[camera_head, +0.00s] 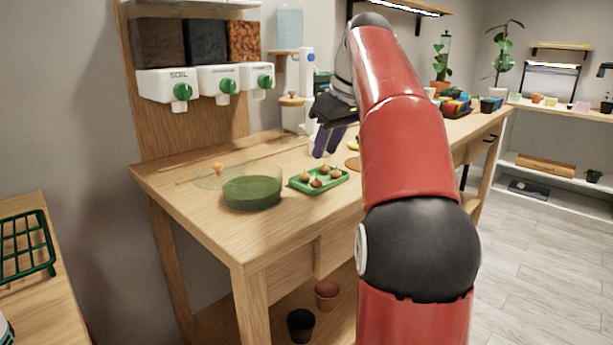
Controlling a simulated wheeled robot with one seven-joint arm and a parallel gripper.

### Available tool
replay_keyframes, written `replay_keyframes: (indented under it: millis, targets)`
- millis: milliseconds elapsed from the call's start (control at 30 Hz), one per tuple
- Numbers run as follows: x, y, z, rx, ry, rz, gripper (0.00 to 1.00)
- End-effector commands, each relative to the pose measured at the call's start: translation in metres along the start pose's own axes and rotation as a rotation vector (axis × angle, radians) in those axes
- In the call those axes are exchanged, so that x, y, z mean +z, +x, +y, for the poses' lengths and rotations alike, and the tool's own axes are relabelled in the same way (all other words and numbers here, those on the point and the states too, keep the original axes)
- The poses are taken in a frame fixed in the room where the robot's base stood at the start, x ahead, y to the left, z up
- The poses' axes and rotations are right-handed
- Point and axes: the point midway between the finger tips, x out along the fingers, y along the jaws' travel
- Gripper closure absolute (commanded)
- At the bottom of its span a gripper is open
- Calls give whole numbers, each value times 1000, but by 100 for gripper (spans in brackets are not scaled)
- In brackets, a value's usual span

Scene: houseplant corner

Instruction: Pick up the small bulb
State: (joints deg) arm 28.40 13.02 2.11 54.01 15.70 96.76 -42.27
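Several small brown bulbs (324,169) sit in a shallow green tray (300,187) on the wooden workbench. They look close in size, and I cannot tell which one is smallest. My gripper (326,154) hangs above and just behind the tray, with its purple fingers pointing down. The two fingertips look apart, with nothing visible between them. The gripper is clear of the bulbs. My red arm hides part of the bench to the right of the tray.
A round green dish (252,193) stands left of the tray. A small orange item (217,168) lies on a clear round plate behind it. Soil dispensers (181,84) hang at the back left. The bench's front left is clear. Two pots (327,294) (301,325) stand below.

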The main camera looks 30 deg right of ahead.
Motion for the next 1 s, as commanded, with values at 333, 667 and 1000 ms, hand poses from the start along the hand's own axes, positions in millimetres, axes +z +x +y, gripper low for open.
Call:
replay_keyframes:
  millis: [333, 667, 1000]
  targets:
    - [5, 40, 0, -2, 0, -1, 72]
    - [8, 76, 2, 0, 0, -1, 72]
    - [7, 77, 2, 0, 0, 0, 88]
